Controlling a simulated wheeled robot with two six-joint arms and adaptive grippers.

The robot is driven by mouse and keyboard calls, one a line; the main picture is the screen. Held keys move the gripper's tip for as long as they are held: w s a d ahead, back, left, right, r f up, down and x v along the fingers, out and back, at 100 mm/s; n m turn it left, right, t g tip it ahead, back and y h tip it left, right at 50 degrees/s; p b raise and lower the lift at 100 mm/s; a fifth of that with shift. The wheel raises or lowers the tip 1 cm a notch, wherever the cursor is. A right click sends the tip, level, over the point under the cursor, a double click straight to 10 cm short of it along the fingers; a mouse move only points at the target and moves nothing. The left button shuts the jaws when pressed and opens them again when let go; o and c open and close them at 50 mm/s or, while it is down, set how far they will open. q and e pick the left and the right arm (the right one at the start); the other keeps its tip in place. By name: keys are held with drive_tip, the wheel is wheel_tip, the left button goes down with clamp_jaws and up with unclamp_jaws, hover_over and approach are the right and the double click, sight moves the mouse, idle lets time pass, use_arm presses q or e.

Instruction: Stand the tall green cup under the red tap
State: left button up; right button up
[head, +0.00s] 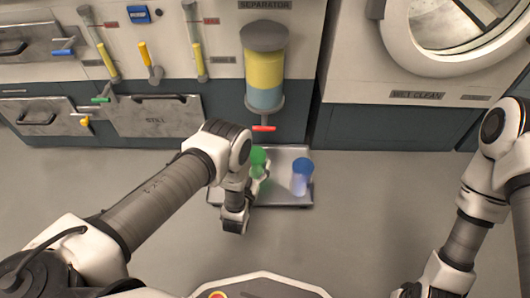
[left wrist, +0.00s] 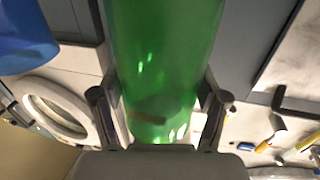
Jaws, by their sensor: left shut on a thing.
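The tall green cup (head: 258,156) is above or on the metal tray, just below the red tap (head: 263,128) in the head view. My left gripper (head: 262,173) is shut on it. In the left wrist view the green cup (left wrist: 160,60) fills the middle, with a finger on each side. I cannot tell whether its base touches the tray. A blue cup (head: 301,172) stands to the right on the tray; a blue shape (left wrist: 25,40) also shows in the left wrist view. My right arm is at the right, its gripper out of view.
The metal tray (head: 291,198) sits on the floor below the separator tank (head: 264,70), which holds yellow and blue layers. Levers and drawers line the cabinet at left. A round washer door (head: 400,40) is at upper right. The floor right of the tray is clear.

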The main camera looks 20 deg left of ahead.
use_arm(q)
drive_tip(key=w+f+b, duration=0.5)
drive_tip(key=w+b, duration=0.4)
drive_tip(key=w, duration=0.3)
drive_tip(key=shift+w+a, duration=0.3)
drive_tip(key=shift+w, duration=0.1)
drive_tip(key=o, duration=1.3)
drive_tip(key=shift+r, duration=0.1)
